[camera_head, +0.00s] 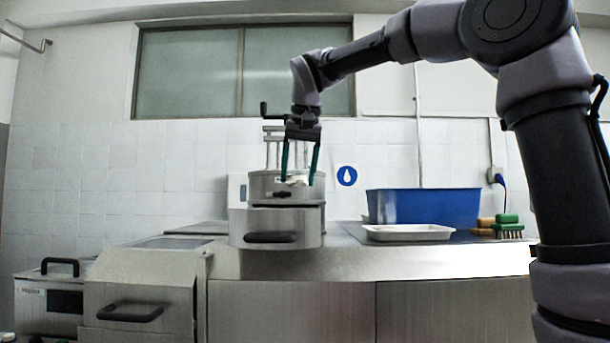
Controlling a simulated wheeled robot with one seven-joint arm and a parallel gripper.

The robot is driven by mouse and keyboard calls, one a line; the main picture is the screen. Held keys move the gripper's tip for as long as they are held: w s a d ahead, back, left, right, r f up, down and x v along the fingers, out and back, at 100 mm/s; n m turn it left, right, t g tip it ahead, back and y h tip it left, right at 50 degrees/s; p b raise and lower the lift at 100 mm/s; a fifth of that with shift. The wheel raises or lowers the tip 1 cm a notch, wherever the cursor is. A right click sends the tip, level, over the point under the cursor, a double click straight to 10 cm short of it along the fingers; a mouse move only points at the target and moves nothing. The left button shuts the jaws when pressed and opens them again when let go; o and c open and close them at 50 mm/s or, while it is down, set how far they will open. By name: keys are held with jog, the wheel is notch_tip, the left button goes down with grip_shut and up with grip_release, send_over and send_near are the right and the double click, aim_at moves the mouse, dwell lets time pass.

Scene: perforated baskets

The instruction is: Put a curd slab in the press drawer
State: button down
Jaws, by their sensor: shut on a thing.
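The steel press (262,185) stands on the counter, with a crank and posts on top. Its drawer (240,227) has a dark handle and looks pulled out towards me; its inside is hidden behind its front. My gripper (298,182) points down in front of the press body, above the drawer. Its teal fingers are shut on a small white piece, which looks like the curd slab (297,181).
A white tray (408,236) lies right of the press, in front of a blue container (425,205). Brushes with green and wooden parts (507,230) lie farther right. Lower steel units with handles (140,295) stand at the left. The space above the counter is mostly free.

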jog(key=shift+f, duration=5.05)
grip_release()
jog(key=shift+f, duration=0.1)
jog(key=shift+r, duration=4.05)
